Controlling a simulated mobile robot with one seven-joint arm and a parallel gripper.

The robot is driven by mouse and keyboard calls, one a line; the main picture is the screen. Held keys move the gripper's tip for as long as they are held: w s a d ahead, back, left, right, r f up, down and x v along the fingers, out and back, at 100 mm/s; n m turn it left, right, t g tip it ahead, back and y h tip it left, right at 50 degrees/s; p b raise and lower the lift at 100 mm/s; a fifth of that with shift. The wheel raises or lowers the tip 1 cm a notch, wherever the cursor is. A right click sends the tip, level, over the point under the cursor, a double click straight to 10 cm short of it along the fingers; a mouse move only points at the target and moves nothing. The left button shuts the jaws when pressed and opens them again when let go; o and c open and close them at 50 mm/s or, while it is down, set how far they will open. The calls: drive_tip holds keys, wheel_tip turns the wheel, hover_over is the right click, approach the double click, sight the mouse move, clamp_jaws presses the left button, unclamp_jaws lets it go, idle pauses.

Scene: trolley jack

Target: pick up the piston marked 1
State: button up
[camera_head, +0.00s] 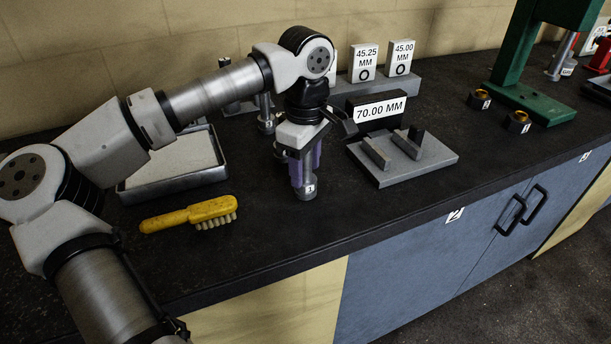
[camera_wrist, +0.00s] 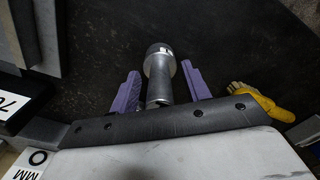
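A grey metal piston (camera_head: 306,191) stands upright on the dark bench top, with a small white label whose number is too small to read surely. In the wrist view its round head and shaft (camera_wrist: 160,68) lie between my two purple fingers. My gripper (camera_head: 305,170) points down around it; it also shows in the wrist view (camera_wrist: 160,72). The fingers are apart, with a visible gap on each side of the shaft. Another labelled piston (camera_head: 266,116) stands behind, partly hidden by my arm; its number is not readable.
A yellow brush (camera_head: 188,214) and a grey tray (camera_head: 172,182) lie to the left. A grey fixture plate (camera_head: 425,160) and a 70.00 MM sign (camera_head: 380,110) stand close on the right. A green press (camera_head: 520,85) is farther right. The front bench edge is near.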

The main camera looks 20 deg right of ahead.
clamp_jaws()
drive_tip(key=shift+r, duration=0.15)
